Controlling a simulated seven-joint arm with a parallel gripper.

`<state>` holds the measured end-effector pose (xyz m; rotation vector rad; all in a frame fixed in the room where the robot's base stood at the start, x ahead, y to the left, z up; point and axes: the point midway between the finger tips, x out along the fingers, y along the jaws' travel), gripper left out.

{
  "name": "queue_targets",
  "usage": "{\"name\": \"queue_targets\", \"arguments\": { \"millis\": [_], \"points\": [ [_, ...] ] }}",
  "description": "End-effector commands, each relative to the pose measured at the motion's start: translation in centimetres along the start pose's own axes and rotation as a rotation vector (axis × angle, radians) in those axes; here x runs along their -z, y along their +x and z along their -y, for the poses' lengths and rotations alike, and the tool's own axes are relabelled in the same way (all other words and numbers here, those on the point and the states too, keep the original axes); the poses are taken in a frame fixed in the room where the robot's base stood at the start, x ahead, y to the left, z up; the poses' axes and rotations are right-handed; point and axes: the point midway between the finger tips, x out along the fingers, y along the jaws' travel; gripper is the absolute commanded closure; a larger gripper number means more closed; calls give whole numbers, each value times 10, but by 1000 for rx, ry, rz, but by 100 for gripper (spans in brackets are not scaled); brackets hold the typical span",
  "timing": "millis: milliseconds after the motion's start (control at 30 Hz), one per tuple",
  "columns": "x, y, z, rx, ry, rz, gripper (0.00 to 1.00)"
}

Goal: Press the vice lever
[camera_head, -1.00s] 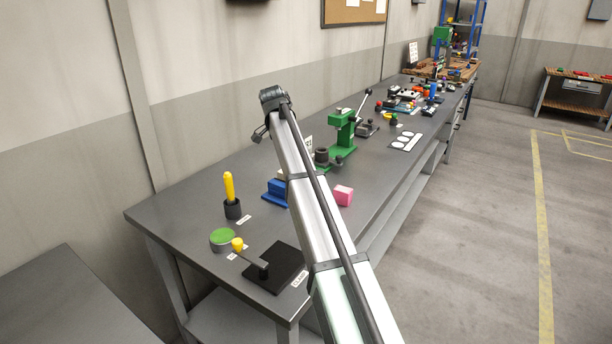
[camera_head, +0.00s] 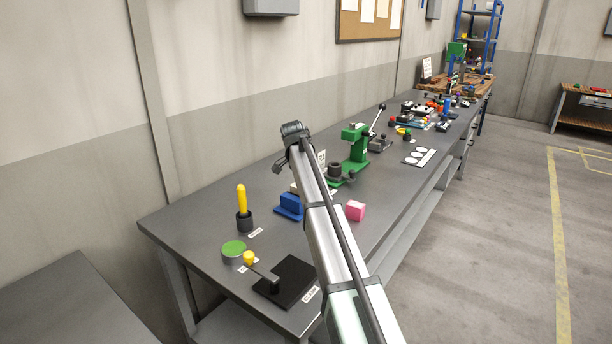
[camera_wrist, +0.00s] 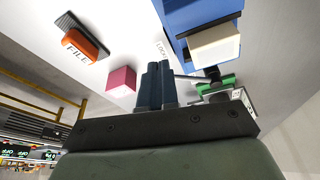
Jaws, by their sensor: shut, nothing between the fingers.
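In the head view a blue block-like fixture (camera_head: 290,206) stands on the grey bench, partly hidden behind my arm. In the wrist view a blue body (camera_wrist: 200,18) with a cream block (camera_wrist: 214,46) shows at the top. I cannot tell which part is the vice lever. A crank-like lever with a yellow knob (camera_head: 249,258) sits on a black plate (camera_head: 287,283) at the bench's near end. My gripper (camera_wrist: 159,66) shows in the wrist view with its dark fingers together and empty. Its fingers are not clear in the head view.
A pink block (camera_head: 355,211) is near the bench's front edge. A green press (camera_head: 355,145) with a long lever stands beyond my arm. A yellow-handled tool (camera_head: 241,198) stands in a black holder. An orange block marked FILE (camera_wrist: 84,47) shows in the wrist view.

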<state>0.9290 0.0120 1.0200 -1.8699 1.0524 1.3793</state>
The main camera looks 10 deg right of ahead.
Motion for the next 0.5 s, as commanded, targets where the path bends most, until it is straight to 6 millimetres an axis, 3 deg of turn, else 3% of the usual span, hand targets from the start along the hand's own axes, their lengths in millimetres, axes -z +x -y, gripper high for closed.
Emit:
{"name": "queue_targets", "arguments": {
  "millis": [200,500],
  "points": [
    [1,38,-1,-2,1,1,100],
    [32,50,0,0,1,0,100]
  ]
}}
